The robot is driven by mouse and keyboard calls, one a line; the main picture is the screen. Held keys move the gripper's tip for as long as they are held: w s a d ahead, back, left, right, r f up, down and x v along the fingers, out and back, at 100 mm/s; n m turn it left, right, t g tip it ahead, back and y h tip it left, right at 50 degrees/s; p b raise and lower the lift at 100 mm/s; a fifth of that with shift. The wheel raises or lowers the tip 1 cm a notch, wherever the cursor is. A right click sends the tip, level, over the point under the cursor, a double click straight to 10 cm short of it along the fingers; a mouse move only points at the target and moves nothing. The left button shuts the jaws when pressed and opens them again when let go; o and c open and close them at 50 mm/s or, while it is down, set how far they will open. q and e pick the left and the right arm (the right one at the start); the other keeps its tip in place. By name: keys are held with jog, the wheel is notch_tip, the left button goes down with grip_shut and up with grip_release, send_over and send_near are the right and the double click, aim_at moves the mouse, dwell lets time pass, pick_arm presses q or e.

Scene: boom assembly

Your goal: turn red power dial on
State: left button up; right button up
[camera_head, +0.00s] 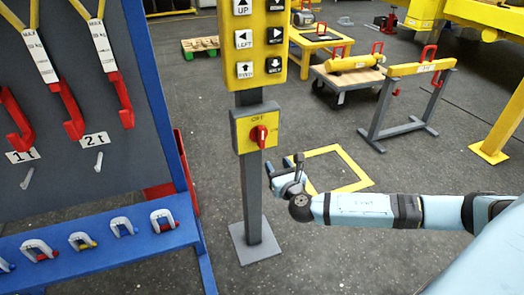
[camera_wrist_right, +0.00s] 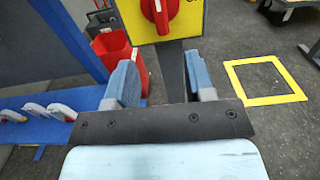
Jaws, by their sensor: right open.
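The red power dial (camera_head: 259,136) sits on a yellow plate (camera_head: 243,128) on a grey post, below the yellow button panel. An "OFF" label shows above the dial, and its handle looks upright. In the right wrist view the dial (camera_wrist_right: 158,10) is at the top edge, partly cut off. My right gripper (camera_head: 290,166) is to the right of and a little below the dial, apart from it. In the right wrist view its two fingers (camera_wrist_right: 160,85) are spread with nothing between them, below the dial plate. My left gripper is not in view.
The yellow button panel (camera_head: 258,40) is above the dial. A blue rack (camera_head: 160,90) with red hooks and shackles stands to the left. A yellow floor square (camera_head: 355,183) lies to the right on open floor.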

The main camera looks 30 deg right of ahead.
aim_at(263, 141)
jog(key=b+x, duration=0.1)
jog(key=x, duration=1.2)
jog(key=shift+w, duration=0.2)
jog(key=shift+c, duration=0.5)
grip_shut()
